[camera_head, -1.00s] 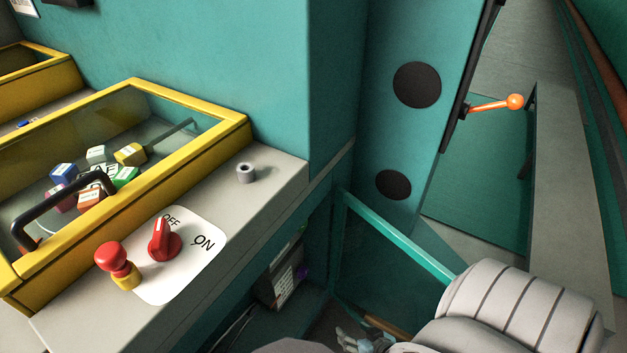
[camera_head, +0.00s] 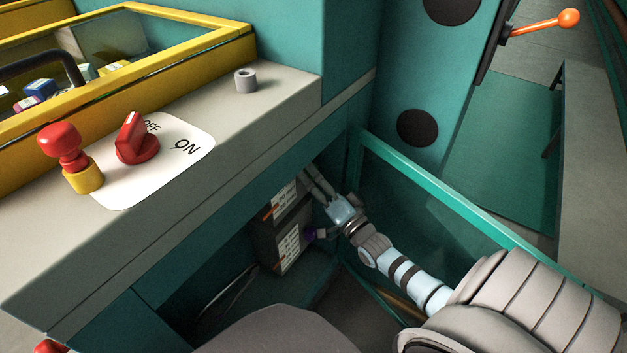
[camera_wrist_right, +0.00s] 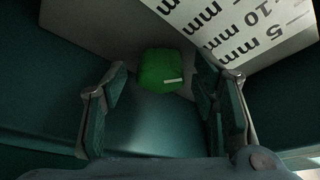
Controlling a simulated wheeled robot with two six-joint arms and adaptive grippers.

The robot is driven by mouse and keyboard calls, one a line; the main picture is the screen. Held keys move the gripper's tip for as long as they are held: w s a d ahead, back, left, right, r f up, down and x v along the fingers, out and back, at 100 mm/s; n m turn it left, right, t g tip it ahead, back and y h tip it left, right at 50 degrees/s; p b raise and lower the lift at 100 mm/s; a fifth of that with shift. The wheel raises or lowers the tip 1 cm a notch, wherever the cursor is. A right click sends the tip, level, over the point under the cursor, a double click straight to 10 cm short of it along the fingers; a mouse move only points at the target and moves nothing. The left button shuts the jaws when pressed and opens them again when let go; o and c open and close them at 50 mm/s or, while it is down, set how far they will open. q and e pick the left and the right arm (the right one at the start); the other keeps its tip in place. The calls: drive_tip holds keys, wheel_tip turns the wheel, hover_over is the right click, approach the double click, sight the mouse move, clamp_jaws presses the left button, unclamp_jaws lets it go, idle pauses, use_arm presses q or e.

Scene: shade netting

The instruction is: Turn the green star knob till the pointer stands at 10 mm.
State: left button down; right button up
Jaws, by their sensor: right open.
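The green knob (camera_wrist_right: 161,68) shows in the right wrist view, on a grey-brown box face, with a short white mark near its lower right edge. Its star outline is hard to make out. A white scale plate (camera_wrist_right: 238,28) beside it reads 5 mm, 10 mm and another mm line partly cut off; I cannot make out the pointer. My right gripper (camera_wrist_right: 168,76) is open, its fingers on either side of the knob with gaps. In the head view my right gripper (camera_head: 325,205) reaches into the recess at the box; the green knob is hidden there. My left gripper is out of view.
A dark box (camera_head: 265,245) with white label plates and a purple knob (camera_head: 310,233) is in the recess under the grey ledge (camera_head: 235,135). A teal frame bar (camera_head: 440,193) runs beside my right arm. A red switch (camera_head: 137,140) and red-topped button (camera_head: 65,147) stand on the ledge.

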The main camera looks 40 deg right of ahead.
drive_tip(key=shift+w+r, duration=0.1)
drive_tip(key=shift+w, duration=0.1)
drive_tip(key=c, duration=1.2)
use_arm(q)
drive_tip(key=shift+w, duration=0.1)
use_arm(e)
drive_tip(key=shift+o, duration=0.2)
use_arm(q)
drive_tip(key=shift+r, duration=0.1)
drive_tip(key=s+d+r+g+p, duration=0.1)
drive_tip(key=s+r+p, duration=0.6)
drive_tip(key=p, duration=0.4)
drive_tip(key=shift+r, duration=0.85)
use_arm(e)
drive_tip(key=shift+r+m+g+y, duration=0.15)
drive_tip(key=shift+m+g, duration=0.9)
drive_tip(key=shift+m, duration=1.75)
drive_tip(key=shift+r+m+g+y, duration=0.15)
drive_tip(key=shift+m+g, duration=0.85)
drive_tip(key=shift+m, duration=1.8)
drive_tip(key=shift+r+m+g+y, duration=0.15)
drive_tip(key=shift+m+g, duration=0.9)
drive_tip(key=shift+m, duration=1.75)
drive_tip(key=shift+f, duration=0.1)
